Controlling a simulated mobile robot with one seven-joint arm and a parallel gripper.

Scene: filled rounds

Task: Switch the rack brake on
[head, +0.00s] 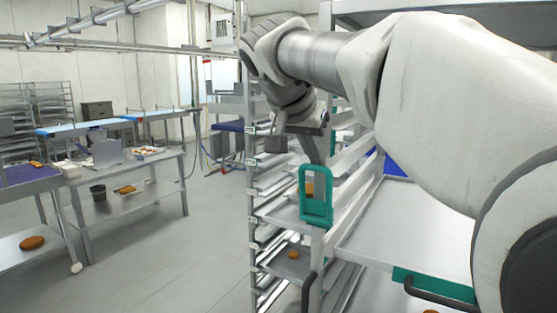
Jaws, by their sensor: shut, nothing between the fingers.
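The rack (251,215) is a tall metal frame with several tray levels, in the middle of the head view. A green rectangular frame (316,224) with an opening in it sits upright at the rack's near side. It may be the brake's handle, but I cannot tell, and no on or off mark is readable. My gripper (314,158) points down just above the green frame. It is shut and empty. I cannot tell whether its tips touch the frame. My arm hides the upper part of the rack.
A steel table (130,169) with items stands at the left, and a blue-topped conveyor (85,127) behind it. A pale shelf (400,232) with a green edge and a dark handle (440,293) lies at the right. The grey floor (180,245) left of the rack is clear.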

